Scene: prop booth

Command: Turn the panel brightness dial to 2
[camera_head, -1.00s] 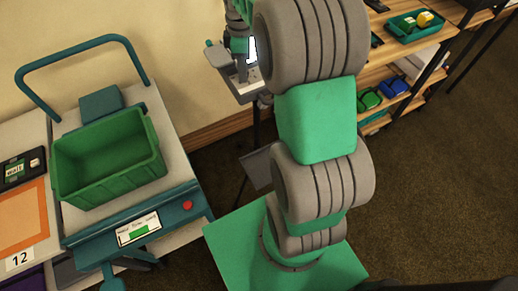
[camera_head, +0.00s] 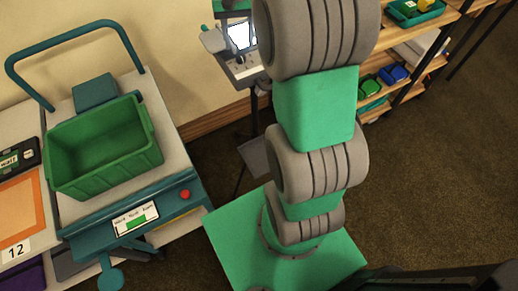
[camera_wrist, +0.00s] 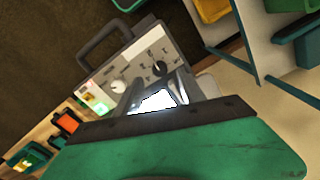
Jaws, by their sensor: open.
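A grey control box (camera_wrist: 138,58) with a dark carry handle fills the upper middle of the wrist view. It has a black dial (camera_wrist: 160,68) with marks around it and a white knob (camera_wrist: 118,87) to the left. The labels are too small to read, so I cannot tell the dial's setting. My gripper (camera_wrist: 157,88) is open, its dark fingers over the box's near part, with a bright white patch between them. The black dial shows just beyond the fingers; contact is unclear. In the head view the box (camera_head: 248,73) stands at the top, partly behind my arm.
A green bin (camera_head: 102,150) sits on a teal-framed scale or cart at the left. An orange mat (camera_head: 18,212) lies beside it. Wooden shelves (camera_head: 425,48) with coloured trays stand at the upper right. Brown floor is clear at the right.

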